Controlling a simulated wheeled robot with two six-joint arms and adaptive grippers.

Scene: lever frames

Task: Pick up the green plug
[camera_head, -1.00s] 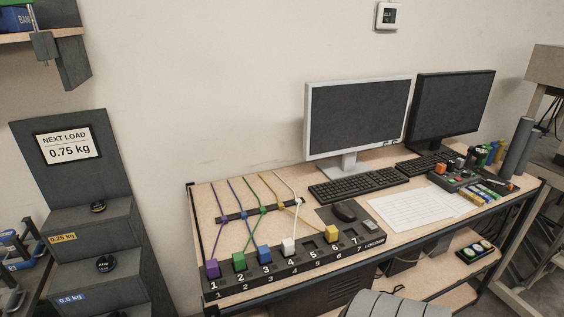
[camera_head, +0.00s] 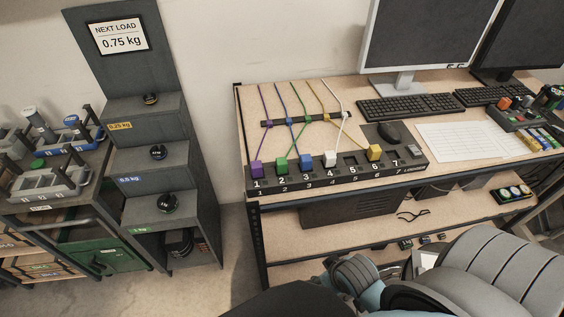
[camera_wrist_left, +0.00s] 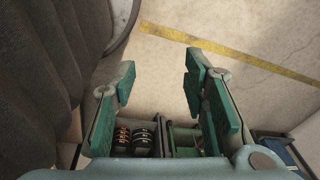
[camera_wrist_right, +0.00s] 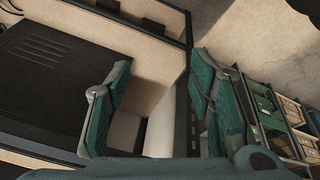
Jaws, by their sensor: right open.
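The green plug (camera_head: 282,166) sits in position 2 of the black numbered logger strip (camera_head: 340,178) on the desk, with a green cable running up from it. A purple plug (camera_head: 257,168) is on its left and a blue plug (camera_head: 306,160) on its right. My left gripper (camera_wrist_left: 158,88) is open and empty in the left wrist view, with floor beyond it. My right gripper (camera_wrist_right: 160,95) is open and empty in the right wrist view, near the desk's lower shelf. Neither gripper's fingers show in the head view, and neither wrist view shows the green plug.
A white plug (camera_head: 330,158) and a yellow plug (camera_head: 375,152) sit farther right on the strip. A cable bar (camera_head: 275,124) lies behind. A grey stepped weight stand (camera_head: 160,185) stands left of the desk.

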